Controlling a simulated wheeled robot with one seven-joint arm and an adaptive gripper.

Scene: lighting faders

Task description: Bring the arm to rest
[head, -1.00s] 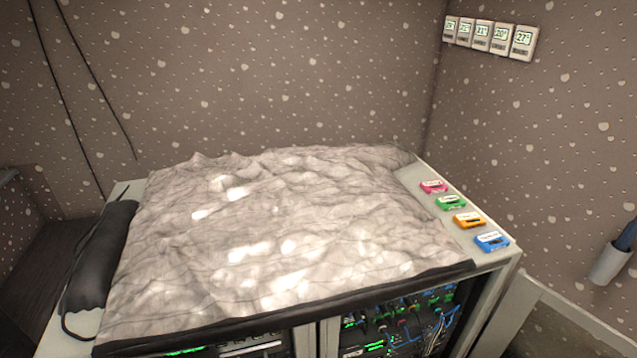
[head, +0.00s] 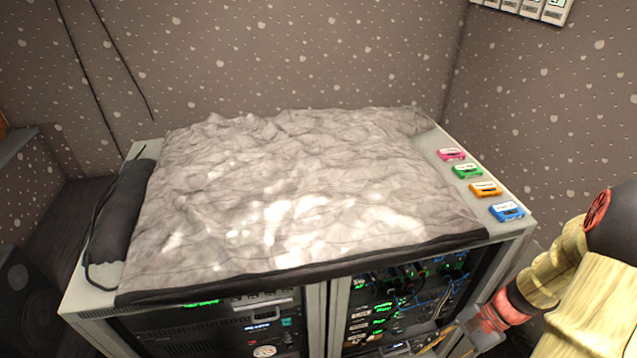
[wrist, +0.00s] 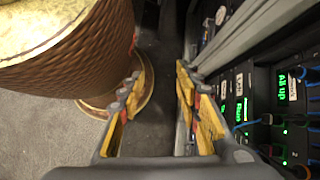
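My arm shows at the right of the head view, in yellow and red, in front of the rack's right side. In the wrist view my gripper (wrist: 158,92) is open. Its two yellow-lined fingers stand apart with nothing between them but dark floor behind. In the head view the gripper (head: 462,335) is low at the bottom edge, in front of the open rack, and is only partly seen.
A rumpled grey cover (head: 300,190) lies over the rack cabinet (head: 522,222). Pink (head: 451,154), green (head: 467,171), orange (head: 486,189) and blue (head: 507,211) labelled pieces line its right edge. A brown ribbed round object (wrist: 75,50) stands close left of my fingers, rack gear (wrist: 275,105) close right.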

